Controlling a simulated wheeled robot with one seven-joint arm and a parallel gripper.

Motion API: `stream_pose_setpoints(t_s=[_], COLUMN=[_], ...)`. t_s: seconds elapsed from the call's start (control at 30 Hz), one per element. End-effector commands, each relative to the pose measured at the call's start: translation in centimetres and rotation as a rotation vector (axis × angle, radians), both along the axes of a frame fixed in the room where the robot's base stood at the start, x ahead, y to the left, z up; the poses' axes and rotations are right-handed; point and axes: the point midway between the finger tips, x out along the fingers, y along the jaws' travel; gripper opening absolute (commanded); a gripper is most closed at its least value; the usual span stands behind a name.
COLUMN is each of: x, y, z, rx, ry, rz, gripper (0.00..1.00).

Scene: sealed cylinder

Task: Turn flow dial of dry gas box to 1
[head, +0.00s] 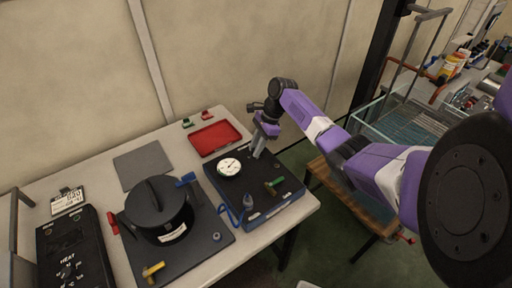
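A dark blue box (262,208) sits at the right end of the table. I take it to be the dry gas box, but I cannot read a label on it. On its top are a round white gauge (230,167), a green-handled knob (274,184) and a small blue-grey fitting (248,200) with a blue hose. I cannot tell which part is the flow dial or read its numbers. My gripper (258,153) points down over the back right part of the box, behind the green handle and right of the gauge. Its fingers are too small to judge, and contact is unclear.
A black lidded cylinder (157,205) with red, blue and yellow handles around it stands left of the box. A black heat control box (72,250) is at far left. A red tray (215,138) and a grey mat (142,164) lie behind. A glass tank (405,120) stands right.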

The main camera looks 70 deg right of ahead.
Motion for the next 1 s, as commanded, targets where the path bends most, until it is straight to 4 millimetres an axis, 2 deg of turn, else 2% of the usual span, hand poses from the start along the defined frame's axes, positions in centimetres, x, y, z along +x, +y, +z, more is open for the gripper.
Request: stream_pose_setpoints(t_s=[0.03, 0.07, 0.1, 0.53, 0.77, 1.0], x=[-0.01, -0.01, -0.01, 0.15, 0.28, 0.39], y=[0.00, 0.00, 0.00, 0.14, 0.13, -0.01], z=[0.01, 0.01, 0.02, 0.16, 0.18, -0.21], rx=[0.000, 0.000, 0.000, 0.004, 0.005, 0.004], ry=[0.000, 0.000, 0.000, 0.000, 0.001, 0.001], rz=[0.000, 0.000, 0.000, 0.062, 0.201, 0.410], gripper=[0.07, 0.02, 0.00, 0.00, 0.00, 0.00])
